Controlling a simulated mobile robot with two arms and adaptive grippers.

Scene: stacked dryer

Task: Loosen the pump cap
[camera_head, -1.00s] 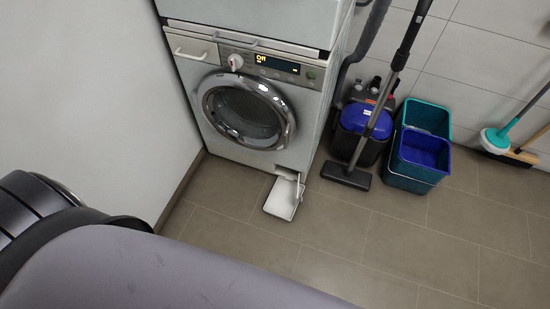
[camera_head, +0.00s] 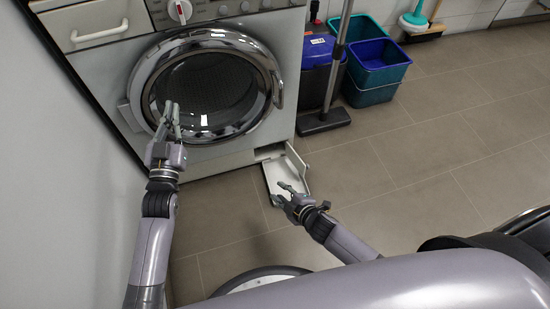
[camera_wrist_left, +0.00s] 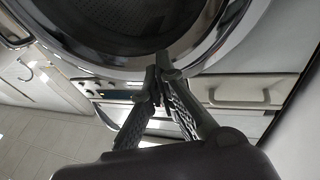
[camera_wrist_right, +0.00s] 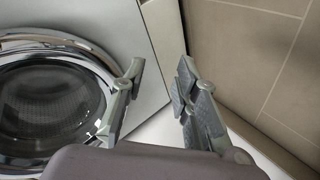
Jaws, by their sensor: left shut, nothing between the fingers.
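The washing machine (camera_head: 215,158) has an open flap (camera_head: 272,178) low at its right corner, lowered to the floor. The pump cap cannot be made out; the flap's opening is seen from above and its inside is hidden. My right gripper (camera_head: 284,193) is just above the flap's near end. In the right wrist view its fingers (camera_wrist_right: 161,72) are apart with nothing between them. My left gripper (camera_head: 170,110) is shut and empty in front of the round door (camera_head: 210,88). In the left wrist view its fingertips (camera_wrist_left: 161,62) meet before the door's chrome ring.
A blue-lidded vacuum cleaner (camera_head: 318,50) and its floor head (camera_head: 323,121) stand right of the machine, beside teal and blue buckets (camera_head: 377,62). A wall (camera_head: 50,190) closes the left side. The tiled floor (camera_head: 430,150) to the right is clear.

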